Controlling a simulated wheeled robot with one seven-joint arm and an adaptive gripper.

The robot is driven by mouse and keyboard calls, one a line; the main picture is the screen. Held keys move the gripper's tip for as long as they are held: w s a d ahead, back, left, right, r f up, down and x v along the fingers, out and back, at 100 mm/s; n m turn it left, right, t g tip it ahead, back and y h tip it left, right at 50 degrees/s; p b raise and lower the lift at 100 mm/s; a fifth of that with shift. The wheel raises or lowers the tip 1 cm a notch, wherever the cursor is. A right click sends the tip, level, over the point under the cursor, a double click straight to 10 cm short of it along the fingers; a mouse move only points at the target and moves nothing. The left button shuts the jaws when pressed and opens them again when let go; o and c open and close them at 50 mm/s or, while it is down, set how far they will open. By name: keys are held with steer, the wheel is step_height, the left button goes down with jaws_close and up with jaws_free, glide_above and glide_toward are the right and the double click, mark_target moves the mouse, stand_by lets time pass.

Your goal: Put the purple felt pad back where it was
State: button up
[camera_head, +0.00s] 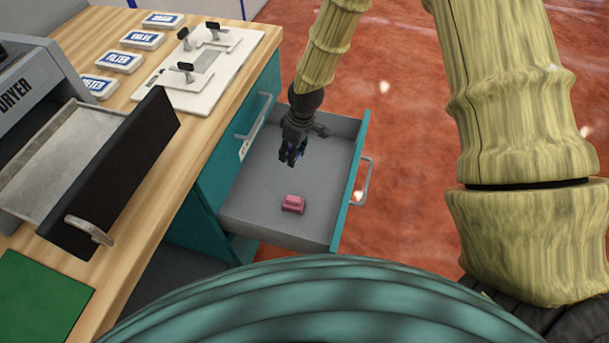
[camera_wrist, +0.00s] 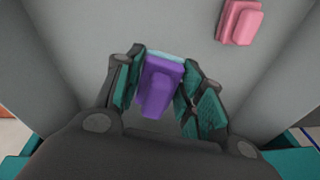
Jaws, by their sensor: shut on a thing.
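The purple felt pad (camera_wrist: 158,84) is a small purple block with a raised grip and a pale edge at its far end, seen in the wrist view between my fingers. My gripper (camera_wrist: 160,90) is shut on it. In the head view my gripper (camera_head: 291,155) points down over the open drawer (camera_head: 255,222), and only a trace of purple shows between the fingers. I cannot tell whether the pad touches the drawer floor. A pink pad (camera_head: 293,203) lies on the drawer floor nearer the camera; it also shows in the wrist view (camera_wrist: 239,22).
The open dryer drawer (camera_head: 110,165) juts out over the wooden counter at left. A white panel with black levers (camera_head: 205,65), several labelled blocks (camera_head: 118,62) and a green mat (camera_head: 38,297) lie on the counter. The drawer floor around the pink pad is clear.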

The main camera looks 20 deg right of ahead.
mark_target(307, 168)
steer(key=d+r+n+h+b, duration=0.2)
steer(key=d+n, duration=0.1)
steer(key=d, duration=0.2)
steer(key=f, duration=0.3)
steer(key=f+b, duration=0.1)
steer(key=f, duration=0.2)
steer(key=f+b, duration=0.1)
steer(key=f, duration=0.3)
steer(key=shift+w+f, duration=0.1)
steer(key=shift+w, duration=0.3)
steer(key=o, duration=1)
steer(key=shift+o, duration=0.2)
step_height(307, 168, up, 12)
steer(key=p, duration=0.2)
steer(key=shift+s, duration=0.35)
